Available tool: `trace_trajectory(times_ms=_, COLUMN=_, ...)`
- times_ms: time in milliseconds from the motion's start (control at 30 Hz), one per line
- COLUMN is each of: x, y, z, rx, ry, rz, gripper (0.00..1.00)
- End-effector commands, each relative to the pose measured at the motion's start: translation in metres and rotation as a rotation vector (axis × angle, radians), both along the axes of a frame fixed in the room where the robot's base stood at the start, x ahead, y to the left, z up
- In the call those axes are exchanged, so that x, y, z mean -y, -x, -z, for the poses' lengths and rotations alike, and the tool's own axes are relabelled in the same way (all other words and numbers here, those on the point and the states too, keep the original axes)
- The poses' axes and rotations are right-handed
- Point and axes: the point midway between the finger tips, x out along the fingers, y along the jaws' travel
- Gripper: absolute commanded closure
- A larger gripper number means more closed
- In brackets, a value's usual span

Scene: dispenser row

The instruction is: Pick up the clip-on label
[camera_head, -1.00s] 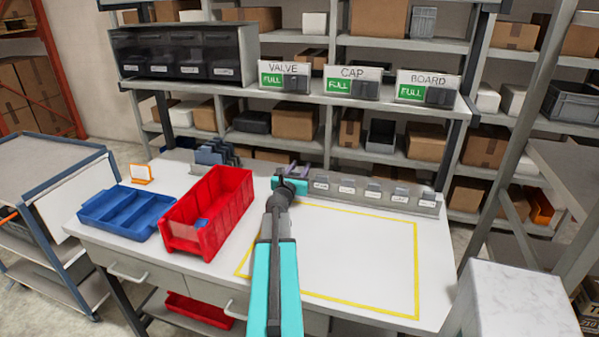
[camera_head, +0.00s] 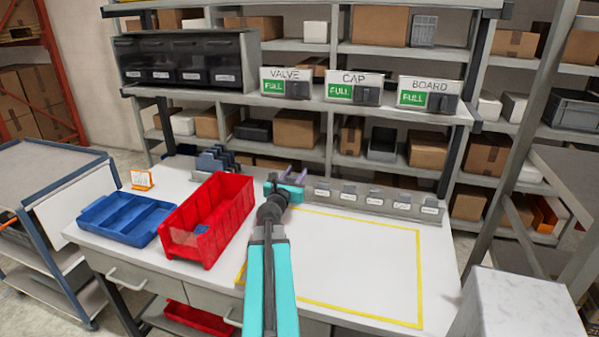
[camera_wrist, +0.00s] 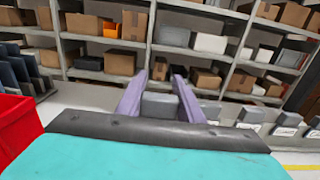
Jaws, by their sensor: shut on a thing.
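My gripper (camera_head: 293,177) has purple fingers and is at the left end of the grey label rail (camera_head: 378,207), at the back of the white workbench. In the wrist view the fingers (camera_wrist: 160,98) stand on either side of a small grey clip-on label (camera_wrist: 160,107), and the gripper is shut on it. The label's front is not visible from here, and I cannot tell whether it touches the rail. Several other grey clips with white labels sit along the rail to the right; some also show in the wrist view (camera_wrist: 250,117).
A red bin (camera_head: 208,217) stands left of my gripper, with a blue divided tray (camera_head: 127,218) further left. Dark blue upright dividers (camera_head: 217,160) are behind the bin. A shelf above holds VALVE, CAP and BOARD signs (camera_head: 353,88). The yellow-outlined bench area (camera_head: 350,260) is clear.

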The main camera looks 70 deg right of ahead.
Motion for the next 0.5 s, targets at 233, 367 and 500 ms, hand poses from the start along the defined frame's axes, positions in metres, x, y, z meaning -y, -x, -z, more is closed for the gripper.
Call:
trace_trajectory(times_ms=233, x=-0.031, y=0.002, z=-0.003, rx=0.001, ry=0.001, rz=-0.001, gripper=0.87)
trace_trajectory(times_ms=367, x=-0.042, y=0.003, z=-0.004, rx=0.000, ry=0.001, rz=-0.001, gripper=0.87)
trace_trajectory(times_ms=500, x=-0.044, y=0.003, z=-0.007, rx=-0.001, ry=-0.002, rz=0.003, gripper=0.87)
